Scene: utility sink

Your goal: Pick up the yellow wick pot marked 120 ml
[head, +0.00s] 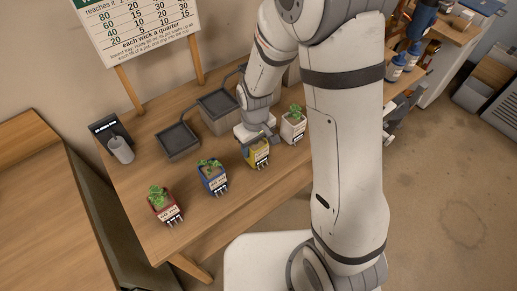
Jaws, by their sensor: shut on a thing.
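The yellow wick pot (257,155) stands on the wooden bench, in the row of potted plants, between the blue pot and the white pot. My gripper (258,138) comes down over it from above and is shut on it. The gripper hides the top of the pot and most of its plant. The pot's label is too small to read. I cannot tell whether its base touches the bench.
A blue pot (212,177) and a red pot (164,206) stand to the left, a white pot (293,125) to the right. Behind are dark trays (178,141) and a grey cylinder (121,150). A sign (137,27) rises at the back. The bench's front strip is clear.

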